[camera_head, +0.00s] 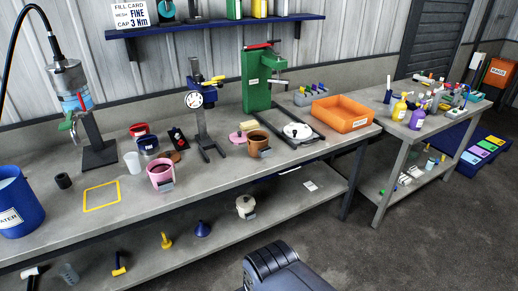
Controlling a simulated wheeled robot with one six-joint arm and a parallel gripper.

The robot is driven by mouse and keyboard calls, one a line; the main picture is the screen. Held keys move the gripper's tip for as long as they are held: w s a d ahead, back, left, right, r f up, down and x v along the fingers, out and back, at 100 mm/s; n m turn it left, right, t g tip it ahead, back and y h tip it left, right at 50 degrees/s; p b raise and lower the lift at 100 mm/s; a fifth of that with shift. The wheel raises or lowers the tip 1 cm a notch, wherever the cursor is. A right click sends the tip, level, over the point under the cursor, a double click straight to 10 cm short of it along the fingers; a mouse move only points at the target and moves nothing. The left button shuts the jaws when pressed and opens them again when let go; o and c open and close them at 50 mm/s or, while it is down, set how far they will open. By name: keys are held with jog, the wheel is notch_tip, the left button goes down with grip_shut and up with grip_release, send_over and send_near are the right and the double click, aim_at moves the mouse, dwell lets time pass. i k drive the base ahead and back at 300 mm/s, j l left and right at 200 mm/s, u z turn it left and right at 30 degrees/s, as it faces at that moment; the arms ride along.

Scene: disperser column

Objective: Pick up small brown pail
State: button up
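The small brown pail (257,141) stands upright on the workbench (220,183), near the middle of the picture, with a small pale tag at its lower front right. A pink item with a cream block (247,126) sits just behind it to the left. A dark part of my own arm shows at the bottom centre, well below and in front of the bench. My gripper's fingers cannot be seen.
The green press (257,82) stands behind the pail. A frame with a white lid (297,131) and an orange bin (342,113) are to its right. Bare bench lies in front.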

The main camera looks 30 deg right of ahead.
aim_at(260, 146)
jog(key=i+l, duration=0.75)
jog(key=i+l+z, duration=0.05)
